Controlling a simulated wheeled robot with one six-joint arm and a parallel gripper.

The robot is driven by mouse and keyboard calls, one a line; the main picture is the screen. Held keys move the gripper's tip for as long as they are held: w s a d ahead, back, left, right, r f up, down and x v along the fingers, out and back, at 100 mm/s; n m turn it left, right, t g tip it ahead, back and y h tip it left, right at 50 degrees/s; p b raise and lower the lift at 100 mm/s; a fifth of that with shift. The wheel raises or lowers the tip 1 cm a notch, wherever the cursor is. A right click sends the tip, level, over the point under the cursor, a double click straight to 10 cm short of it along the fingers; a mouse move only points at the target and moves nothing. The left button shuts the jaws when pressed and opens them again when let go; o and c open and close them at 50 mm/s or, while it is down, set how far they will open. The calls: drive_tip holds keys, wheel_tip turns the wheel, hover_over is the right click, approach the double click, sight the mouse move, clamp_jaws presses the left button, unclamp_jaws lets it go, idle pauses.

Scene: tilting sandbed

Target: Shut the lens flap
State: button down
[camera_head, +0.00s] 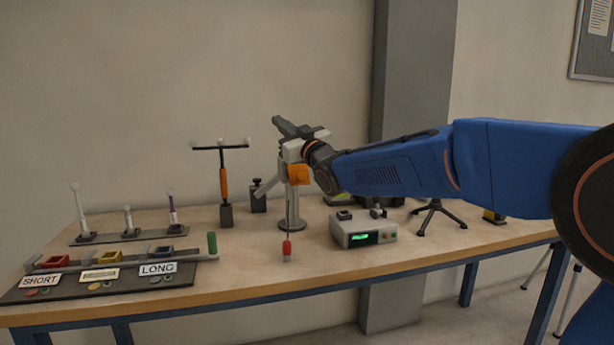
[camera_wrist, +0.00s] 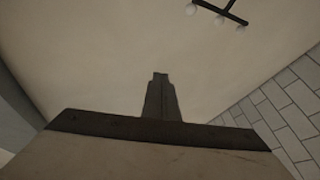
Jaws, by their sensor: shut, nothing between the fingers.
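A pale post on a round grey base (camera_head: 291,223) stands near the middle of the table. An orange square piece (camera_head: 298,174) shows at its upper part, just below my wrist, and may be the lens flap. I cannot tell whether it is open or shut. My gripper (camera_head: 279,122) is above the post, pointing up and left, shut and empty. Its closed fingers (camera_wrist: 160,90) also show in the wrist view against plain wall. My wrist hides part of the post's top.
A T-shaped stand with an orange grip (camera_head: 224,184) is left of the post. A box with a green display (camera_head: 363,229) is to the right. A red-tipped peg (camera_head: 287,250) stands in front. A rack labelled SHORT and LONG (camera_head: 113,283) fills the left.

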drive_tip(key=h, duration=0.2)
drive_tip(key=m+g+h, duration=0.7)
drive_tip(key=h, duration=0.2)
approach(304, 180)
drive_tip(key=shift+t, duration=0.3)
drive_tip(key=x, duration=0.6)
drive_tip(key=shift+f, duration=0.3)
drive_tip(key=shift+f, duration=0.2)
drive_tip(key=shift+w+a+f, duration=0.1)
drive_tip(key=shift+w+f, duration=0.35)
drive_tip(key=shift+f, duration=0.4)
drive_tip(key=shift+w+a+f, duration=0.15)
drive_tip(key=shift+w+f, duration=0.25)
drive_tip(key=shift+f, duration=0.5)
drive_tip(key=shift+w+a+f, duration=0.1)
drive_tip(key=shift+w+f, duration=0.35)
drive_tip(key=shift+f, duration=0.4)
